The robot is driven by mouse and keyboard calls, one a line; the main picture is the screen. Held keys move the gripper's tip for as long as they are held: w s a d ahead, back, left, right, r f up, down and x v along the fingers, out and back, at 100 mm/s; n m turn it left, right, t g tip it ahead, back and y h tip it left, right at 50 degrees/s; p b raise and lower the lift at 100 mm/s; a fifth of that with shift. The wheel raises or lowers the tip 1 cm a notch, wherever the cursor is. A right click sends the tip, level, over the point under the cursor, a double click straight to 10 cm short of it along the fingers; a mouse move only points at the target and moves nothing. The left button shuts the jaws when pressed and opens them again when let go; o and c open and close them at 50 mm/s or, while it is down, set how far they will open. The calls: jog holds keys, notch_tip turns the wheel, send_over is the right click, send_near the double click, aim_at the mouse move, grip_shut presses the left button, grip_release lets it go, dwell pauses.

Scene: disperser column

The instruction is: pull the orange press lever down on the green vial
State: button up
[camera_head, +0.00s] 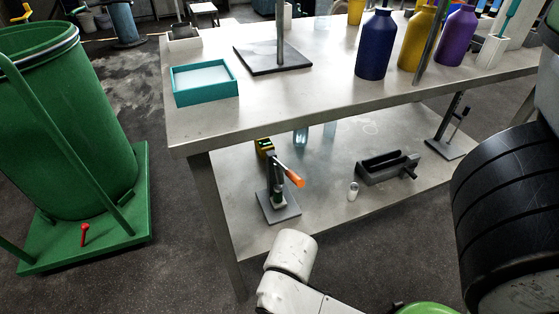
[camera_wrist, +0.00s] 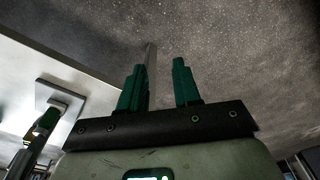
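The press (camera_head: 272,180) stands upright on a square grey base plate (camera_head: 287,211) on the lower shelf of the metal table. Its orange lever (camera_head: 289,175) slopes down to the right from the press's upper part. Small green and pale parts show low on the press, but I cannot make out the green vial clearly. In the wrist view, my gripper (camera_wrist: 159,80) has its two green fingers apart with nothing between them. A square plate (camera_wrist: 75,97) with an upright device shows at the left of that view, clear of the fingers. My gripper is not visible in the head view.
A dark open block (camera_head: 386,170) and a small pale vial (camera_head: 353,191) are right of the press. The tabletop (camera_head: 300,107) overhangs the lower shelf (camera_head: 325,210). A table leg (camera_head: 224,225) stands at front left. A green bin (camera_head: 70,130) is further left.

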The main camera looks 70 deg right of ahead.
notch_tip(320, 180, up, 26)
jog(key=p, duration=2.5)
jog(key=shift+r, duration=0.2)
grip_shut()
jog(key=shift+f, duration=0.1)
